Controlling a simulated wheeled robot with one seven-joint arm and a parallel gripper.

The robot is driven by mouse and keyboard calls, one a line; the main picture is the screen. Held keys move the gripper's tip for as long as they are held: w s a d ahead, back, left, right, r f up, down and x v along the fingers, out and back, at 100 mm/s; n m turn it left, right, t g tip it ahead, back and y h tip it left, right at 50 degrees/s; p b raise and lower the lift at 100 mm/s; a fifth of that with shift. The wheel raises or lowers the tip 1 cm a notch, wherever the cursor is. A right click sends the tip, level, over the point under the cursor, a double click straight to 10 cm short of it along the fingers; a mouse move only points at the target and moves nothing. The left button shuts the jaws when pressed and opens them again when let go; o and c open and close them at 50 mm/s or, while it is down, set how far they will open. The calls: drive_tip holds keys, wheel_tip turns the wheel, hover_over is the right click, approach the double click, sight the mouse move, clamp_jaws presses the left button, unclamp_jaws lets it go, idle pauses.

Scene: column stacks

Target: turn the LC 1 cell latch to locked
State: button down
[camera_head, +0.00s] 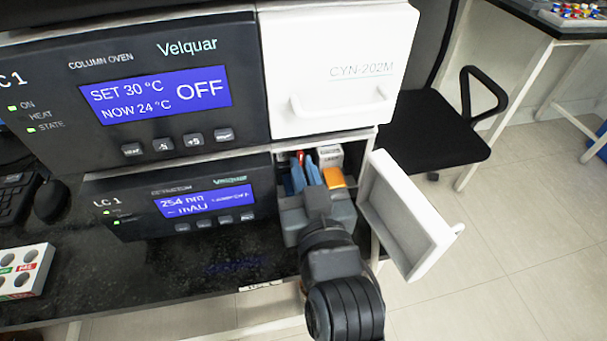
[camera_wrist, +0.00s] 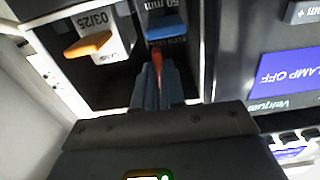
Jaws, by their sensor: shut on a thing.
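The LC 1 detector (camera_head: 180,205) stands below the column oven, with its side bay open. In the wrist view a thin red lever (camera_wrist: 157,58), which looks like the cell latch, stands in front of a blue cell block (camera_wrist: 165,27) marked 50 mm. My gripper (camera_wrist: 158,76) reaches into the bay with its blue-grey fingers shut on this lever. In the head view my gripper (camera_head: 306,168) covers most of the bay, and only a bit of the red lever (camera_head: 300,155) shows. Any locked or unlocked marking is hidden or too small to read.
A white lamp block with an orange handle (camera_head: 334,178) sits beside the cell; the handle also shows in the wrist view (camera_wrist: 88,45). The white bay door (camera_head: 405,213) is swung open to the right. The closed column oven door (camera_head: 335,70) is above. A black chair (camera_head: 430,130) stands behind.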

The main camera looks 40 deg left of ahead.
drive_tip(key=shift+f, duration=0.15)
idle(0.3)
drive_tip(key=c, duration=1.2)
unclamp_jaws()
drive_tip(key=shift+s+d, duration=0.1)
drive_tip(key=b+v, duration=0.1)
drive_tip(key=v, duration=0.6)
drive_tip(key=shift+s+d, duration=0.2)
